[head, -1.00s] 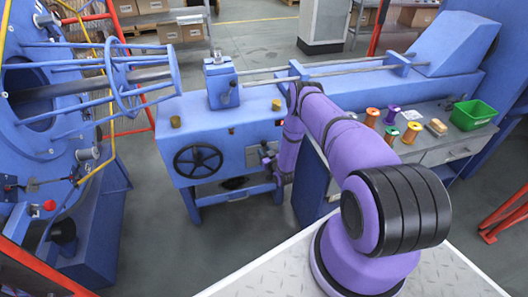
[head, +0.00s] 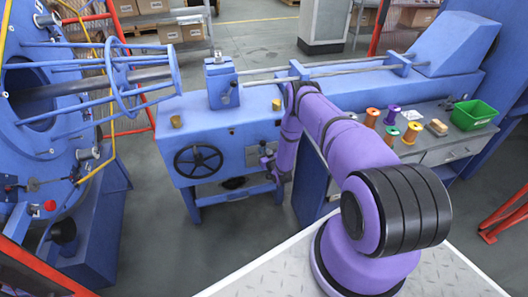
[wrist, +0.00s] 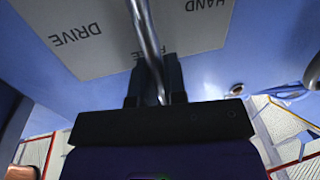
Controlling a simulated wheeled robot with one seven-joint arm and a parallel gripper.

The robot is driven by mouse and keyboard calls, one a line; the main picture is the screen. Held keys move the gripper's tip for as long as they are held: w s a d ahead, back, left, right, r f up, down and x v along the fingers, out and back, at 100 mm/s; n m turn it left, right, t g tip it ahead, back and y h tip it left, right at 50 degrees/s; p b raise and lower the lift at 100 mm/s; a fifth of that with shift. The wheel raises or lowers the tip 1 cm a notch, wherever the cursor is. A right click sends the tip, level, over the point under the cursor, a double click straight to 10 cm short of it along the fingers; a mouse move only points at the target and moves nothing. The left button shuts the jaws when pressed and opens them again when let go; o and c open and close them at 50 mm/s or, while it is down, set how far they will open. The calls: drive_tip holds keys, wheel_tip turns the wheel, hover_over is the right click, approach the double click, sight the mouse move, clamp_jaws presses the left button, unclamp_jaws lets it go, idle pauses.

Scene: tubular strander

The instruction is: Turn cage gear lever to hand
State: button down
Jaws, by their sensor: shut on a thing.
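The cage gear lever (wrist: 147,35) is a bare metal rod in the wrist view. It runs from the top edge down between the fingers of my gripper (wrist: 157,72), which is shut on it. Behind it is a pale label plate (wrist: 95,30), seen upside down, with DRIVE on the left and HAND on the upper right. The lever crosses the plate between these two words. In the head view my gripper (head: 268,163) is at the right front of the blue machine housing; the lever is too small to make out there.
A black handwheel (head: 198,161) is on the housing front, left of my gripper. A bench (head: 440,152) with several spools and a green bin (head: 473,114) stands to the right. In the wrist view, a round metal part (wrist: 237,89) lies right of the fingers.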

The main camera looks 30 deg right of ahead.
sight(251, 151)
drive_tip(key=a+n, duration=0.1)
drive_tip(key=n, duration=0.1)
drive_tip(key=a+n, duration=0.1)
drive_tip(key=shift+w+a+f+g, duration=0.3)
drive_tip(key=shift+w+a+g, duration=0.05)
drive_tip(key=shift+g, duration=0.05)
drive_tip(key=shift+w+a+f+n+g, duration=0.25)
drive_tip(key=shift+a+n, duration=0.25)
drive_tip(key=shift+n, duration=0.25)
drive_tip(key=shift+a+f+n+g, duration=0.15)
drive_tip(key=shift+a+f+n, duration=0.25)
drive_tip(key=shift+n, duration=0.35)
drive_tip(key=shift+a, duration=0.1)
drive_tip(key=c, duration=1.2)
unclamp_jaws()
drive_tip(key=s+a+r, duration=0.1)
drive_tip(key=s, duration=0.9)
drive_tip(key=shift+s+a+r, duration=0.15)
drive_tip(key=shift+s, duration=0.15)
